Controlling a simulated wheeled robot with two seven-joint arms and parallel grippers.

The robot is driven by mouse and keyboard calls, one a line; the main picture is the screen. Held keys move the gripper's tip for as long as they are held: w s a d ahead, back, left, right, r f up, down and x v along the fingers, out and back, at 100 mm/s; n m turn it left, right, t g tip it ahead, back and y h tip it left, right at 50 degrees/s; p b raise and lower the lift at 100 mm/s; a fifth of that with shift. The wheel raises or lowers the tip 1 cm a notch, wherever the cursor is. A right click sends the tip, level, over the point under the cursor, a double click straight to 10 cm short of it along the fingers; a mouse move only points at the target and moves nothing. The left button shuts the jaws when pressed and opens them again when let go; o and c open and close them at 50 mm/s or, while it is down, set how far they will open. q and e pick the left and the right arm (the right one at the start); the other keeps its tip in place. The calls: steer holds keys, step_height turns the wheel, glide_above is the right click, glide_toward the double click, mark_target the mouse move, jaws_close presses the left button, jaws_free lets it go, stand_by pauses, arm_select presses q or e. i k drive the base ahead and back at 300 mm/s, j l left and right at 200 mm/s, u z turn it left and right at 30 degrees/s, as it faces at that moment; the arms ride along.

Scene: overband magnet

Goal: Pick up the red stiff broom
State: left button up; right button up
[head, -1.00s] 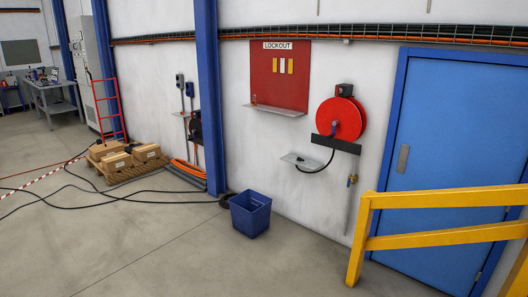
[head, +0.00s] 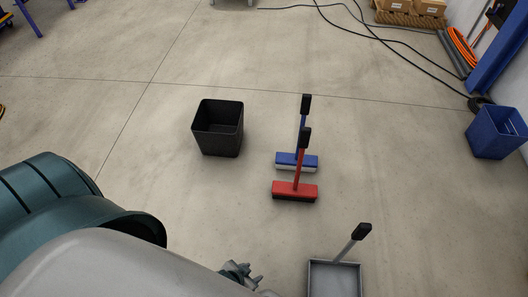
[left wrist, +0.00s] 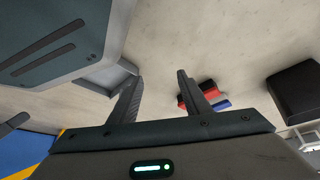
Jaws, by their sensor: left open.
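The red stiff broom (head: 294,191) stands on the concrete floor in the head view, its red handle rising to a black grip. In the left wrist view its red head (left wrist: 208,86) shows partly behind a finger. My left gripper (head: 244,273) is at the bottom of the head view, nearer to me than the broom and apart from it. In the left wrist view, my left gripper (left wrist: 160,76) has its two fingers spread, with only floor between the tips. My right gripper is not in view.
A blue broom (head: 310,162) stands close behind the red one. A black bin (head: 218,140) is to its left, and a grey dustpan (head: 335,282) with an upright handle is nearer to me. A blue bin (head: 495,135) stands at the right. Open floor lies around the brooms.

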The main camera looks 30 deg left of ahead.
mark_target(295, 190)
steer(key=u, duration=0.6)
steer(key=k+j+z, duration=0.2)
steer(key=j+z, duration=0.25)
steer(key=k+j+z, duration=0.2)
steer(key=z, duration=0.2)
steer(key=k+j+z, duration=0.15)
steer(key=k+z, duration=0.3)
steer(key=i, duration=0.1)
